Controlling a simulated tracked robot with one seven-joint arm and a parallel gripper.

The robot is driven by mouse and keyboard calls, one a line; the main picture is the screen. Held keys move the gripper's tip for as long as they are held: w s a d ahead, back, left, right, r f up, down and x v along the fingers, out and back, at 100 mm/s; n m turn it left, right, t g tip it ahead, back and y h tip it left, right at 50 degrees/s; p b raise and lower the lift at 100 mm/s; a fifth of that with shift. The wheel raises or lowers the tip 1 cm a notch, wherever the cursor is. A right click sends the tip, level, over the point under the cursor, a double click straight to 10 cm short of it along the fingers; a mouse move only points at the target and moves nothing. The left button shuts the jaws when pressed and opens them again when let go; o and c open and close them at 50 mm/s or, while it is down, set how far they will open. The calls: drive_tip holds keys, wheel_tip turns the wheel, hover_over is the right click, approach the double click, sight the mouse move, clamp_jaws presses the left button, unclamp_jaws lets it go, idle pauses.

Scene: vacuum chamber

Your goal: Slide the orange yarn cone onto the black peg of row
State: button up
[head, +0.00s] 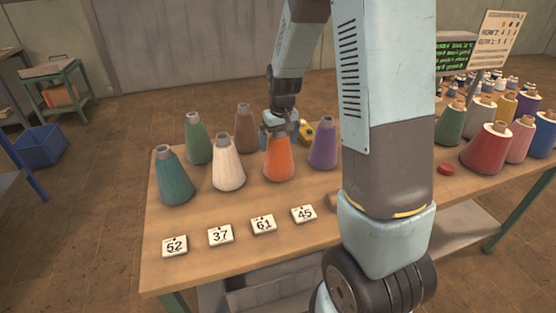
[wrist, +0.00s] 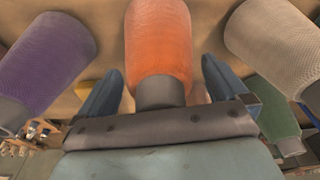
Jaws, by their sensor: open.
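The orange yarn cone (head: 279,160) stands upright on the wooden table, between a cream cone and a purple cone. My gripper (head: 280,130) is at its top. In the wrist view my gripper (wrist: 160,88) is open, with one blue finger on each side of the grey tip of the orange cone (wrist: 158,40). I cannot tell whether the fingers touch the cone. I cannot make out a black peg in either view; my arm hides part of the table.
Close by stand cream (head: 227,165), purple (head: 323,147), brown (head: 245,130), green (head: 197,140) and teal (head: 174,177) cones. Number cards (head: 220,236) lie along the front edge. More cones (head: 487,149) crowd the right side, near a red disc (head: 445,169).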

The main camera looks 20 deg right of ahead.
drive_tip(key=shift+c, duration=0.5)
drive_tip(key=c, duration=1.6)
